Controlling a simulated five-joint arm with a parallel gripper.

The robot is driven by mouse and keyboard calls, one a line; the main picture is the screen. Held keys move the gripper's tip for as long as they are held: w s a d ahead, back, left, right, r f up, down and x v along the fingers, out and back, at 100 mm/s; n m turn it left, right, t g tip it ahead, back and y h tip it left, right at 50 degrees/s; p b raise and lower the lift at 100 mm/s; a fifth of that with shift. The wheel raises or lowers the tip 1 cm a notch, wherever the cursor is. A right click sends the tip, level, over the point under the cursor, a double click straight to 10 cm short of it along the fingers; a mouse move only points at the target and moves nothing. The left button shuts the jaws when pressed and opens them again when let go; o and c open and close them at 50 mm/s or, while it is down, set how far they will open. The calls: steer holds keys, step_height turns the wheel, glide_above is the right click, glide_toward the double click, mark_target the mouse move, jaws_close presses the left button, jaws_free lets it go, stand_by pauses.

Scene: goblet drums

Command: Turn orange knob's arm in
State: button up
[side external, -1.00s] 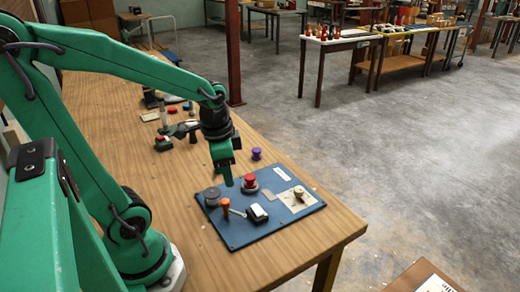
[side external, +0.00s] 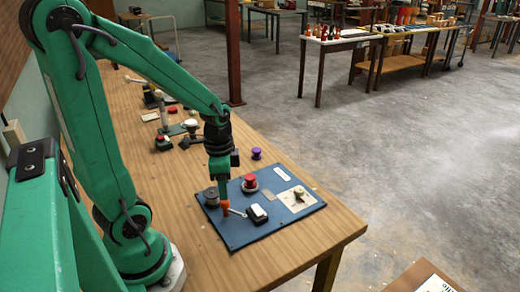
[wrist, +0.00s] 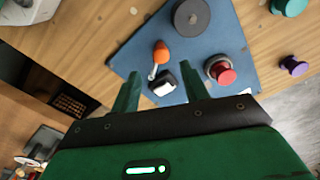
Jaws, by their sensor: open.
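The orange knob (side external: 225,208) sits on the blue board (side external: 245,236) near its left edge. A light-coloured arm (side external: 238,212) sticks out from it toward the black-and-white rocker switch. In the wrist view the orange knob (wrist: 161,52) stands beyond the fingertips, with its arm (wrist: 153,72) pointing down toward me. Whether a finger touches the knob cannot be told.
The board also bears the rocker switch (side external: 257,213), a red button (side external: 250,182), a grey round knob (side external: 211,196) and a beige knob on a pale plate (side external: 299,193). A purple knob (side external: 256,153) stands behind the board. The table is bare in front of the board.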

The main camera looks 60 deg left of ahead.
mark_target(225, 205)
steer(key=shift+a+f, duration=0.1)
steer(key=shift+f, duration=2.55)
jaws_close()
